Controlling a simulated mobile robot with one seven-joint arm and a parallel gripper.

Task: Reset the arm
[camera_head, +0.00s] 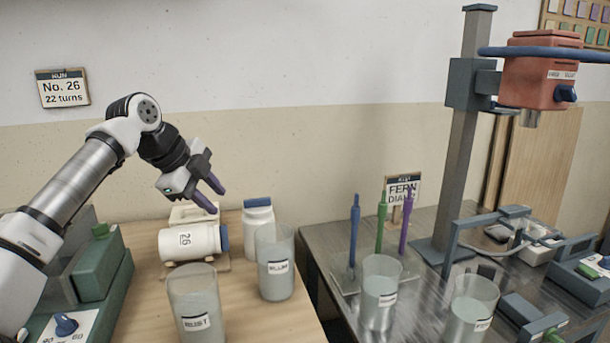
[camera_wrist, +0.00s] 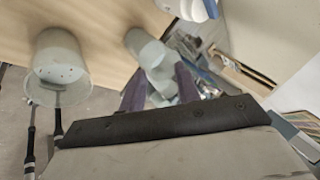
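My gripper (camera_head: 217,201) hangs in the air at the end of my raised arm. It is above the wooden bench, over the white jar lying on its side (camera_head: 188,243). Its two purple fingers point down and to the right. They stand apart with nothing held between them. In the wrist view my gripper (camera_wrist: 160,83) also shows as two spread purple fingers, with a cup seen in the background past them.
On the wooden bench stand a blue-lidded white jar (camera_head: 258,218), a cup at its front (camera_head: 195,295) and another cup (camera_head: 274,270). The metal table (camera_head: 335,232) at right holds two more cups, upright coloured tools and a drill-like stand (camera_head: 455,150). Air above the bench is clear.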

